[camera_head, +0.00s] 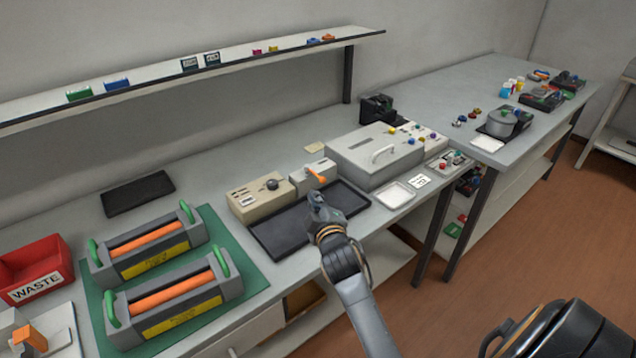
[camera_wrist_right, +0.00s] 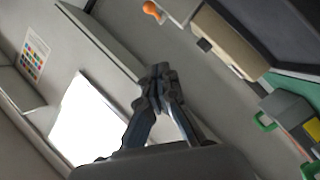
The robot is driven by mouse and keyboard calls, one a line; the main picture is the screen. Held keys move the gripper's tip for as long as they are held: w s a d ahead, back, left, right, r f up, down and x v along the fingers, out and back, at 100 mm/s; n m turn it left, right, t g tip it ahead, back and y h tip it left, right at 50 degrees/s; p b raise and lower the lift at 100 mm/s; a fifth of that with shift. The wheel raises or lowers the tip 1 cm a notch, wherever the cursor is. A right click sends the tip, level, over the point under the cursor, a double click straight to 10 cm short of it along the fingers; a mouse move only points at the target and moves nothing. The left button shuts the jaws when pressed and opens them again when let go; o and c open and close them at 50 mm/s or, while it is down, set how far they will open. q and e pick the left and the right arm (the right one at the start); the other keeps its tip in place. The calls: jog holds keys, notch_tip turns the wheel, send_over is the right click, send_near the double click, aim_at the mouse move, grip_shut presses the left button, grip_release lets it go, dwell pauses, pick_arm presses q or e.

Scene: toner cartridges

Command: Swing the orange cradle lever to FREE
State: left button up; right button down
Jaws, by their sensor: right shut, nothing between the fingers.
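A short orange lever (camera_head: 315,174) sits on the front of a small beige box (camera_head: 309,180) in the middle of the bench. Its markings are too small to read. An orange knob (camera_wrist_right: 151,8) shows at the top of the right wrist view and looks like this lever's end. My right gripper (camera_head: 318,197) is shut and empty, on the near side of the lever, over the dark tray, apart from it. Its closed fingertips (camera_wrist_right: 158,72) point away from the camera in the wrist view. My left gripper is not in view.
A dark tray (camera_head: 270,238) lies in front of the boxes. A beige box with a dark knob (camera_head: 258,199) stands left of the lever, a large lidded box (camera_head: 365,158) right. Toner cartridges (camera_head: 150,250) sit on a green mat (camera_head: 255,280); a red WASTE bin (camera_head: 35,270) is far left.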

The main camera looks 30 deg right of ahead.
jog(key=p, duration=0.2)
send_near(315, 174)
jog(key=w, duration=0.4)
jog(key=shift+d, duration=0.5)
